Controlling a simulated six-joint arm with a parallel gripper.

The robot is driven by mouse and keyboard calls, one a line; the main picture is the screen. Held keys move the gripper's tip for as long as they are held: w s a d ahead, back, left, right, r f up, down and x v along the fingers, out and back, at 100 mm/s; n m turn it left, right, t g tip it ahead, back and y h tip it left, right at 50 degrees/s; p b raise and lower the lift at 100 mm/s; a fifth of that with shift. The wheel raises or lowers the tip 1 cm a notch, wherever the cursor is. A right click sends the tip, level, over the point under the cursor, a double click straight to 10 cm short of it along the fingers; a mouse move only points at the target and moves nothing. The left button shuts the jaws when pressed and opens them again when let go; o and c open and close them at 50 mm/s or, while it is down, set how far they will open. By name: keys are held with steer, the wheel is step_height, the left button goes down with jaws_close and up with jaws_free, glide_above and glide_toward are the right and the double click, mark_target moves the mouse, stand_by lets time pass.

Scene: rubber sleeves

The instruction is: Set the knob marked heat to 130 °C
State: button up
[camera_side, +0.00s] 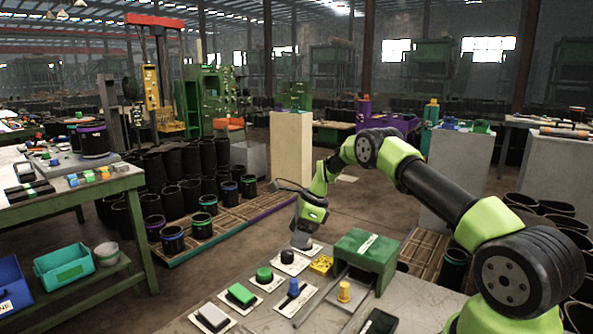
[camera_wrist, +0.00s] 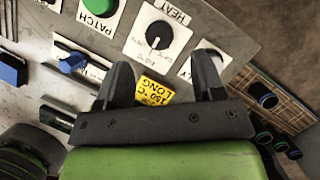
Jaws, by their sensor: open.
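The heat knob (camera_wrist: 158,35) is a round black knob on a white plate marked HEAT, upside down in the wrist view. A small pale mark shows on its lower part; the scale writing is too small to read. In the side view the black knob (camera_side: 287,257) stands on the bench panel. My gripper (camera_wrist: 164,65) is open, its two dark fingers apart and empty. The knob appears beyond the gap between the fingertips, clear of both. In the side view my gripper (camera_side: 302,238) is over the panel's far end, just beyond the knob.
A yellow tag (camera_wrist: 155,89) lies by the plate, its lettering partly legible with "LONG". A green PATCH button (camera_wrist: 98,6) and a blue switch (camera_wrist: 73,62) are beside it.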

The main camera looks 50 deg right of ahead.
mark_target(288, 252)
steer(key=f, duration=0.2)
steer(key=w+a+f+n, duration=0.1)
steer(key=w+f+n, duration=0.1)
steer(key=f, duration=0.1)
steer(key=shift+a+f+g+y, duration=0.3)
steer(key=shift+g, duration=0.1)
steer(key=m+t+h, duration=0.1)
steer(key=m, duration=0.2)
steer(key=shift+r+m, duration=0.1)
steer(key=shift+m, duration=0.3)
steer(key=m+h, duration=0.1)
steer(key=m, duration=0.3)
steer(key=shift+s+a+m+t+h, duration=0.1)
steer(key=shift+m+t+h, duration=0.2)
steer(key=shift+t+h, duration=0.1)
steer(key=shift+s+r+m, duration=0.1)
steer(key=shift+r+m, duration=0.25)
steer(key=shift+m, duration=0.05)
steer(key=s+a+r+n, duration=0.3)
steer(key=a+r+n, duration=0.1)
steer(key=r, duration=0.4)
steer(key=s+a+r+n, duration=0.3)
steer(key=r+n, duration=0.3)
steer(key=r, duration=0.3)
steer(key=s+a+r+n+t, duration=0.1)
steer(key=s+a+r+n, duration=0.3)
steer(key=r, duration=0.5)
steer(key=shift+s+a+n, duration=0.3)
steer(key=shift+s+n, duration=0.1)
steer(key=shift+s, duration=0.15)
